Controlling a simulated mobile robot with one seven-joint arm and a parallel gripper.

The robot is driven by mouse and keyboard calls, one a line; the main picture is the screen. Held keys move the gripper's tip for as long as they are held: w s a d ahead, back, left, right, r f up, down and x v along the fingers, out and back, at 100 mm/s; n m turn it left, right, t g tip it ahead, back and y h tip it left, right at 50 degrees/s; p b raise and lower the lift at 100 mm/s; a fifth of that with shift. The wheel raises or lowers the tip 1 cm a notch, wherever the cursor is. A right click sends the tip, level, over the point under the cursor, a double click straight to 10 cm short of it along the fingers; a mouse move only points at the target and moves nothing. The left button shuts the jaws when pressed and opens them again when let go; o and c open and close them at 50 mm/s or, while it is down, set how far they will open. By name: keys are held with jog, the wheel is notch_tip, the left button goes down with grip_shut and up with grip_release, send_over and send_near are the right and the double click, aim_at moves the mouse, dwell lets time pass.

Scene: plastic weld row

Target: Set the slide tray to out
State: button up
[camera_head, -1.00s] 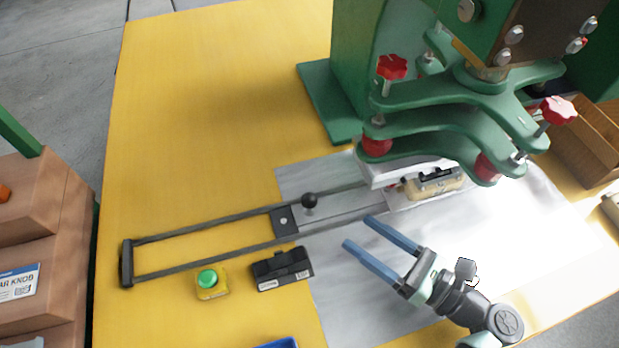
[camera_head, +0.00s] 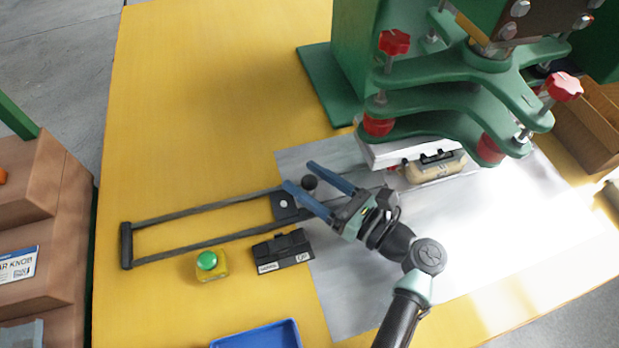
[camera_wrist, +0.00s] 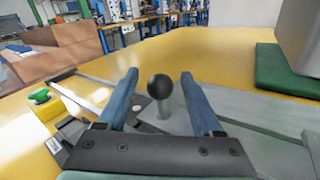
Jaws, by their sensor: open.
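The slide tray (camera_head: 287,208) sits on two dark rails, its plate at the end nearer the green press. A black ball knob (camera_head: 309,182) stands up from the plate on a short post. In the wrist view the knob (camera_wrist: 160,87) shows between my two blue fingers. My gripper (camera_head: 299,175) is open, with one finger on each side of the knob; I cannot tell whether either finger touches it. The inner part of the tray is partly hidden by my gripper. A beige part (camera_head: 434,167) lies under the press head.
The green press (camera_head: 450,90) with red knobs overhangs the tray's right end. A green button on a yellow box (camera_head: 208,262), a black block (camera_head: 283,252) and a blue bin (camera_head: 258,336) are in front. The rails (camera_head: 190,218) are clear toward the end stop (camera_head: 126,245).

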grip_shut()
dwell(1.4)
